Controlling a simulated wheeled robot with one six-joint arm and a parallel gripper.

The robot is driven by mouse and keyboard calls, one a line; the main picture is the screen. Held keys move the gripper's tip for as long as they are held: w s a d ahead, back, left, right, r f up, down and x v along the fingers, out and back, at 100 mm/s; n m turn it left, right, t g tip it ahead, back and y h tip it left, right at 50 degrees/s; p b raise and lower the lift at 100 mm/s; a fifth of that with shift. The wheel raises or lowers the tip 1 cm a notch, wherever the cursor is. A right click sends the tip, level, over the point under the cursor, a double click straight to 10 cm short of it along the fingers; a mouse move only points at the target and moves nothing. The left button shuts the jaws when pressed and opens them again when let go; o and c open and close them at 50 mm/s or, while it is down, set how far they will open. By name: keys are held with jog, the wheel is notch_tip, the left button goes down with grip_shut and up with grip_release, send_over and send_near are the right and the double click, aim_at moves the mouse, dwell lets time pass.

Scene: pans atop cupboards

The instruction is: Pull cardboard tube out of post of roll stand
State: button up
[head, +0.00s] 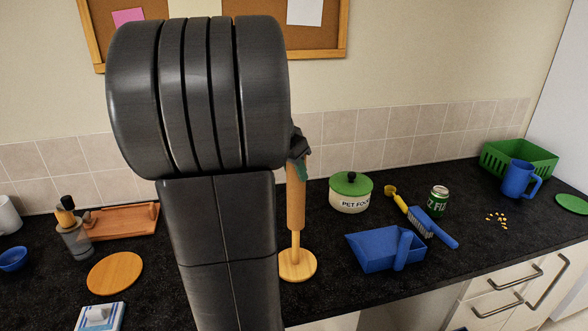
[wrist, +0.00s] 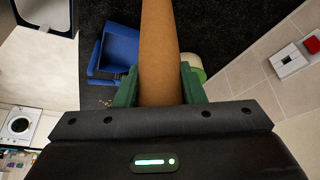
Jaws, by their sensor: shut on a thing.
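The roll stand's round wooden base (head: 297,265) stands on the dark counter, with its post (head: 295,241) rising from it. The brown cardboard tube (head: 296,205) is upright and in line above the post, its lower end well clear of the base. Whether the post's top is still inside the tube is hidden. My gripper (head: 298,165) is shut on the tube's upper part, and my arm partly hides it. In the wrist view, the green fingers (wrist: 160,88) press on both sides of the tube (wrist: 160,45).
To the right are a blue dustpan (head: 372,250), a brush (head: 432,228), a pet food pot (head: 350,192) and a green can (head: 439,200). To the left are a round wooden board (head: 115,272) and a wooden tray (head: 122,221). My arm hides the middle.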

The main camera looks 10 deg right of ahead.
notch_tip(320, 180, up, 10)
jog(key=p, duration=0.1)
jog(key=shift+r+p, duration=0.2)
jog(key=shift+p, duration=0.1)
dwell(2.1)
jog(key=shift+r, duration=0.2)
dwell(0.5)
jog(key=shift+r, duration=1.35)
jog(key=shift+r, duration=1.6)
jog(key=shift+r, duration=1.4)
